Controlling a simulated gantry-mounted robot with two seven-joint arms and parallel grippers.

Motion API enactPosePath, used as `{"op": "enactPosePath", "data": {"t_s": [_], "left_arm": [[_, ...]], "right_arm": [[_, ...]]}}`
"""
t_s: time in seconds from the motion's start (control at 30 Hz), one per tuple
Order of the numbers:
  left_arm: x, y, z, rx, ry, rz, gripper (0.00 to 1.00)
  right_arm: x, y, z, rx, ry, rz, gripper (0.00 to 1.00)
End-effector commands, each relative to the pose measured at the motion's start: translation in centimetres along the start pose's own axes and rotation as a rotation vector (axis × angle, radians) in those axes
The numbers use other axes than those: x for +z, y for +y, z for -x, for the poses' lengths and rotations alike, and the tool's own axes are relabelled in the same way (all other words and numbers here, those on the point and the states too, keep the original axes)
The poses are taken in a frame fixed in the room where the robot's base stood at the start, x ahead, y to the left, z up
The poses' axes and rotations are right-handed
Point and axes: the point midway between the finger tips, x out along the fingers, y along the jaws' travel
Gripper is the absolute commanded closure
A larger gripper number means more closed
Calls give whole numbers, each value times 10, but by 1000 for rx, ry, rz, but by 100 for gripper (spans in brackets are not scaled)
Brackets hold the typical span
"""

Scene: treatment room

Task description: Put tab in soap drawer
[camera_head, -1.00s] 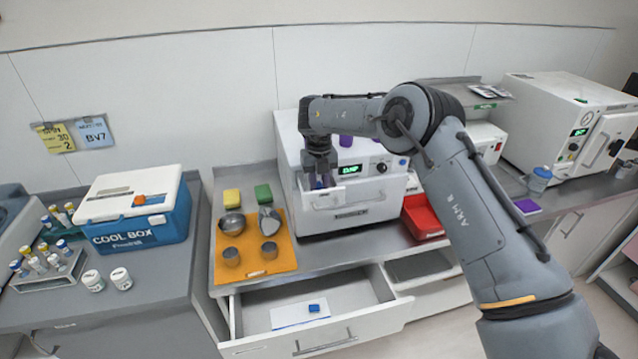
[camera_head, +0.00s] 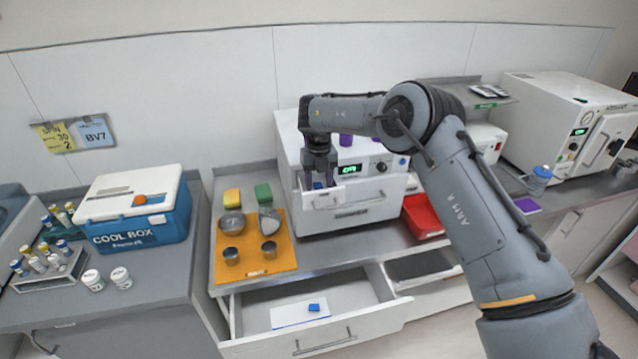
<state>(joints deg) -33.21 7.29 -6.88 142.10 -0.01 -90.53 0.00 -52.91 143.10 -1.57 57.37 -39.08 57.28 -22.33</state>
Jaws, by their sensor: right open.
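The white washer (camera_head: 292,150) stands on the counter with a green lit display. Its small soap drawer (camera_head: 326,201) is pulled out at the upper left of its front. My right gripper (camera_head: 319,182) points down right over this drawer, with its fingers open. Something blue-purple shows between or just below the fingers; whether it lies in the soap drawer is hard to tell. My left gripper is not in view.
An orange mat (camera_head: 283,263) left of the washer holds metal cups and tools, with yellow and green sponges behind. A red bin (camera_head: 421,217) stands right of the washer. A cool box (camera_head: 135,210) and tube rack (camera_head: 50,272) stand left.

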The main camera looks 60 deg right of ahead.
Motion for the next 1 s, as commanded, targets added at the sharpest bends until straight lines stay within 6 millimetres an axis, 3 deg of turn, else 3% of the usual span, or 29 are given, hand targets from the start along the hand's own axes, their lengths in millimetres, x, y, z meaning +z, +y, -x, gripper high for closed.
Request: {"op": "enactPosePath", "data": {"t_s": [0.33,0.53,0.73,1.0], "left_arm": [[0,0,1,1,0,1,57],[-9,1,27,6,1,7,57],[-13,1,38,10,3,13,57],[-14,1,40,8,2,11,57]], "right_arm": [[1,1,59,0,-5,0,48],[0,0,97,1,-1,-1,48],[0,0,112,1,0,0,48],[0,0,115,1,0,0,48]]}}
